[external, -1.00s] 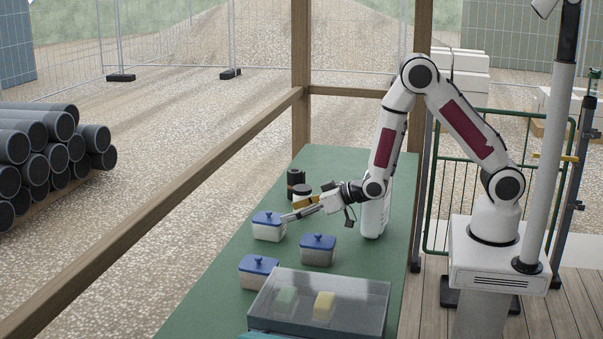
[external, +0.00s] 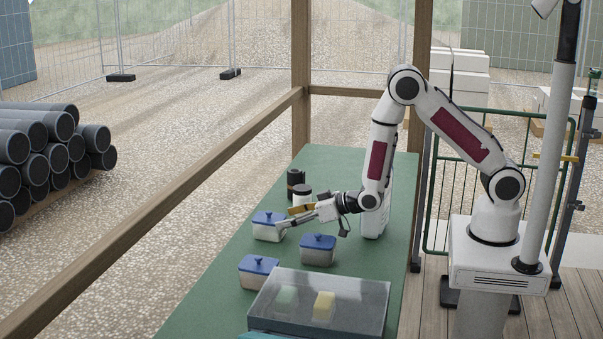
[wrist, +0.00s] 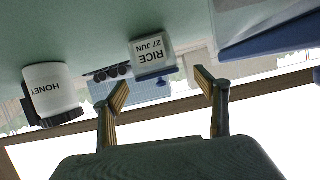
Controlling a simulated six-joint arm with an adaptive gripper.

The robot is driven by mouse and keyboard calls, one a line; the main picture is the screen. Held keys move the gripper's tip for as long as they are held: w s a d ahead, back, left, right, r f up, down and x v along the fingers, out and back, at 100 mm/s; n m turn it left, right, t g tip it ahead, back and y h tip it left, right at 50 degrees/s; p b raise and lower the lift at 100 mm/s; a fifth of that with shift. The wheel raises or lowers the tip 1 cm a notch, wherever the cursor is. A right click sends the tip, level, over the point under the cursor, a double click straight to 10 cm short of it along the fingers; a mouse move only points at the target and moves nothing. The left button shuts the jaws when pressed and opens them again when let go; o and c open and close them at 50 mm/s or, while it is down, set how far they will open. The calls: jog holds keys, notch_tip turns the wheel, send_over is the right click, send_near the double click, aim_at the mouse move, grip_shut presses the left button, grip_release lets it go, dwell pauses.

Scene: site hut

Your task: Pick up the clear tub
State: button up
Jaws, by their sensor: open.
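Several see-through tubs with blue lids stand on the green table, and I cannot tell which one the task means. The far-left tub (external: 267,233) is right at my fingertips; in the wrist view, which is upside down, a tub labelled RICE 27 JUN (wrist: 152,55) shows beyond and between the fingers. My gripper (external: 281,226) is open and empty, low and nearly level; its two fingers also show in the wrist view (wrist: 160,88). A second tub (external: 318,256) stands below the gripper in the picture, and a third tub (external: 258,280) is nearer the camera.
A white jar (external: 302,191) marked HONEY (wrist: 52,88) stands beside the gripper, with a dark jar (external: 295,178) behind it. A large see-through bin (external: 368,307) holding a yellow block (external: 324,306) and a greenish block fills the table's near end. The table's far end is clear.

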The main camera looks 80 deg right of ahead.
aim_at(280, 215)
jog(key=shift+w+f, duration=0.25)
jog(key=shift+w, duration=0.45)
jog(key=shift+d+x, duration=0.15)
jog(key=shift+x, duration=0.65)
jog(key=shift+d+x, duration=0.15)
jog(key=shift+x, duration=1.65)
grip_shut()
jog(key=shift+r, duration=0.15)
jog(key=shift+r, duration=4.9)
